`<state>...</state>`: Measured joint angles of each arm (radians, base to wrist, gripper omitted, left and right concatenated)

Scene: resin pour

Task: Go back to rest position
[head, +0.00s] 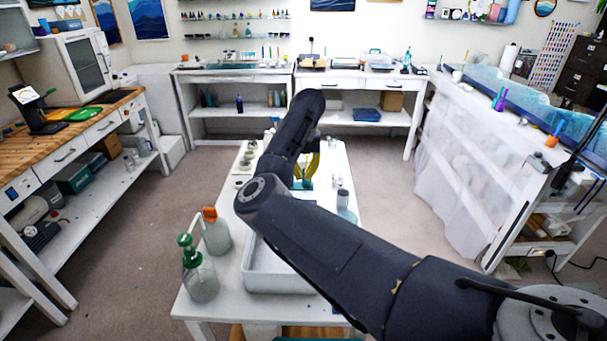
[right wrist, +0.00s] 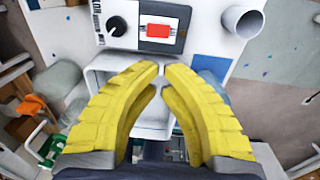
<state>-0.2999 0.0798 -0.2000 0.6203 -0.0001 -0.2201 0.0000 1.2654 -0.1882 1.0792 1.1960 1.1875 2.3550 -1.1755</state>
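My right arm reaches from the lower right over the white table (head: 185,300) in the head view. My right gripper (head: 306,173) has yellow fingers, partly hidden behind the arm, over the middle of the table. In the right wrist view the fingertips of the right gripper (right wrist: 162,68) are nearly together, with nothing seen between them. Below them are a white device with a black knob and red display (right wrist: 160,31) and a white tray (right wrist: 151,128). My left gripper is in neither view.
A green-pump bottle (head: 201,280) and an orange-capped bottle (head: 217,238) stand left of the white tray (head: 262,288). A dark-lidded jar (head: 343,198) stands at the table's right edge. A wooden workbench (head: 55,140) is at the left. Floor is open on both sides.

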